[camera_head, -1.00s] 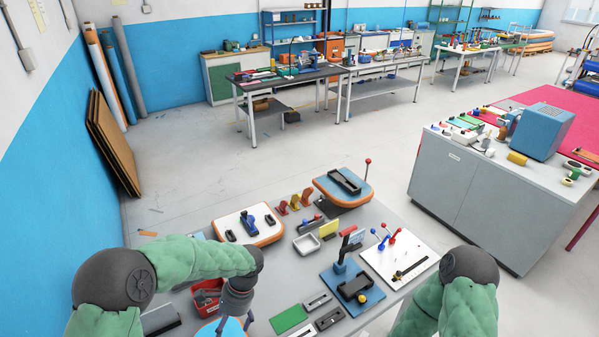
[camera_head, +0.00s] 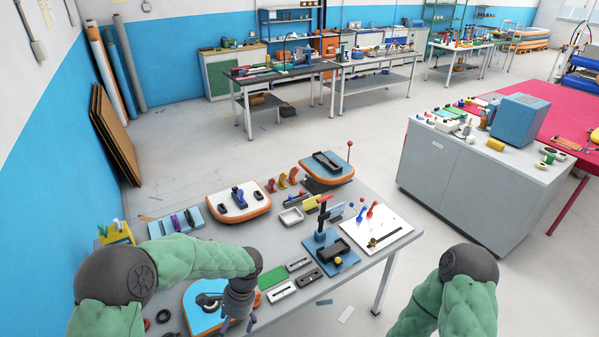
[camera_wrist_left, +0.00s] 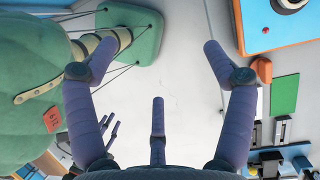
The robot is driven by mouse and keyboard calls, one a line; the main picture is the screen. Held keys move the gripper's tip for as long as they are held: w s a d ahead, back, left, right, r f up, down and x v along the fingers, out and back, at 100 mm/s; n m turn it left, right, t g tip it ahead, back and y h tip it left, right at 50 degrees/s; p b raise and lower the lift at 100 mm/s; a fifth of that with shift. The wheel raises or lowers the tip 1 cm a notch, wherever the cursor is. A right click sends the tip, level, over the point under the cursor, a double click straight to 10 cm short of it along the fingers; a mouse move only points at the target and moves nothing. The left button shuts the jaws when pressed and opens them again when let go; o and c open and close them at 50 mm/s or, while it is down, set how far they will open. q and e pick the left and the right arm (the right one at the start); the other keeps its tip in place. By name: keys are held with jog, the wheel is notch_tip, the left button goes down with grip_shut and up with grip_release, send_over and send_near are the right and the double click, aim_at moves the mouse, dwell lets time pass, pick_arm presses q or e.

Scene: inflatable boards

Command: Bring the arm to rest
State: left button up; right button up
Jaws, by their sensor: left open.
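My left arm comes in from the left, bent, with its green sleeve and dark elbow. Its gripper (camera_head: 238,318) hangs fingers down at the right edge of a blue board with an orange rim (camera_head: 196,318). In the left wrist view the gripper (camera_wrist_left: 160,60) has its fingers spread wide, with nothing between them but pale floor. My right arm shows only its dark elbow and green sleeve at the lower right. Its gripper is out of view.
The grey worktable (camera_head: 288,246) holds a white board with an orange rim (camera_head: 229,208), a blue fixture (camera_head: 342,262), a white panel (camera_head: 388,236) and a green mat (camera_head: 271,278). A grey cabinet (camera_head: 440,180) stands at right. Open floor lies beyond the table.

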pick_arm(q)
jog(key=s+d+f+n+t+h+b, duration=0.1)
jog(key=s+f+n+b, duration=0.3)
jog(key=f, duration=0.8)
jog(key=s+d+f+n+t+h+b, duration=0.1)
jog(key=s+d+f+n+h+b, duration=0.2)
jog(key=f+b, duration=0.5)
jog(key=s+d+f+n+t+h+b, duration=0.1)
jog(key=s+d+f+n+h+b, duration=0.2)
jog(key=f, duration=1.3)
jog(key=s+d+n+b, duration=0.1)
jog(key=s+n+b, duration=0.1)
jog(key=s+b, duration=0.1)
jog(key=shift+s+d+f+n, duration=0.2)
jog(key=shift+f+n, duration=0.15)
jog(key=shift+n, duration=0.05)
pick_arm(e)
notch_tip(320, 180, down, 19)
jog(key=shift+w+a, duration=0.15)
jog(key=shift+w, duration=0.2)
